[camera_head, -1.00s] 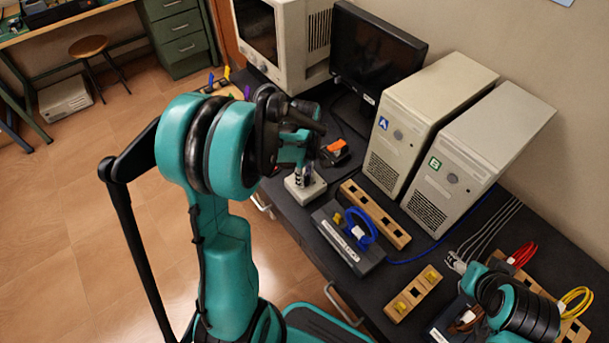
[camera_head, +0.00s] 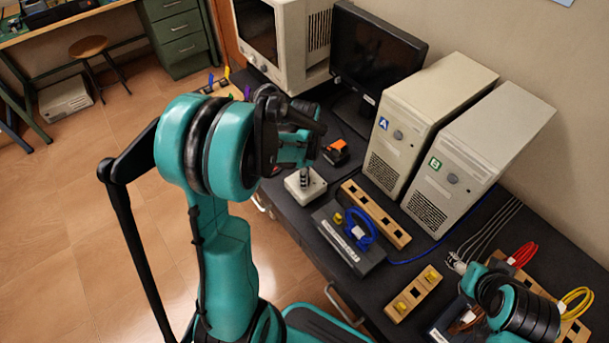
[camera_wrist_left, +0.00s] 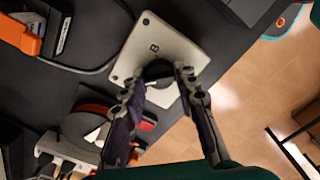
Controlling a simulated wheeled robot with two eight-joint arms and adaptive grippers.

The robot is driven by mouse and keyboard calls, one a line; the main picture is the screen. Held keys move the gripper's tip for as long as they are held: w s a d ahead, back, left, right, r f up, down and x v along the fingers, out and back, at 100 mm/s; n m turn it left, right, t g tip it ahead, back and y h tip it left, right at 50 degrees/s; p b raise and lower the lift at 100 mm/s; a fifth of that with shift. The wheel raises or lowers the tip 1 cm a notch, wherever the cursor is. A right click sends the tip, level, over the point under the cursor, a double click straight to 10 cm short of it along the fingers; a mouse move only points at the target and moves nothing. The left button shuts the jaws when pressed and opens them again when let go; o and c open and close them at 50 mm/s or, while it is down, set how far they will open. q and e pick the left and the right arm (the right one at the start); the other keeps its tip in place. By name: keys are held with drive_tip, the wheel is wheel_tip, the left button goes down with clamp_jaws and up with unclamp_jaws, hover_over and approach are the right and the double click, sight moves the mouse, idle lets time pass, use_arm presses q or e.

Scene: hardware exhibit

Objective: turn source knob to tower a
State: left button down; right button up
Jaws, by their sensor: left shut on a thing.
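A small pale switch box (camera_head: 314,190) sits on the dark bench, left of the computer towers. In the left wrist view the box (camera_wrist_left: 178,48) carries a dark mark that looks like a B, and a dark round knob (camera_wrist_left: 158,70). My left gripper (camera_wrist_left: 159,76) is shut on this knob, a finger on each side. In the head view my left gripper (camera_head: 304,178) reaches down onto the box and partly hides the knob. Tower A (camera_head: 425,95), with a blue label, and tower B (camera_head: 485,145), with a green label, stand upright. My right gripper (camera_head: 457,263) is small and unclear.
A blue cable coil (camera_head: 361,230) and wooden blocks (camera_head: 376,214) lie to the right of the box. An orange-and-black object (camera_head: 336,151) lies behind it. A monitor (camera_head: 375,55) stands at the back. The bench's front edge is close to the box.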

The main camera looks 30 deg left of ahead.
use_arm(q)
drive_tip(key=c, duration=1.2)
unclamp_jaws()
drive_tip(key=shift+o, duration=0.2)
wheel_tip(320, 180, up, 12)
drive_tip(key=s+d+r+m+t, duration=0.1)
drive_tip(key=s+d+m+t, duration=0.6)
drive_tip(key=m, duration=1.5)
drive_tip(key=s+d, duration=0.3)
drive_tip(key=s, duration=0.1)
drive_tip(key=shift+s+d+r+m, duration=0.15)
drive_tip(key=shift+d+r+m, duration=0.15)
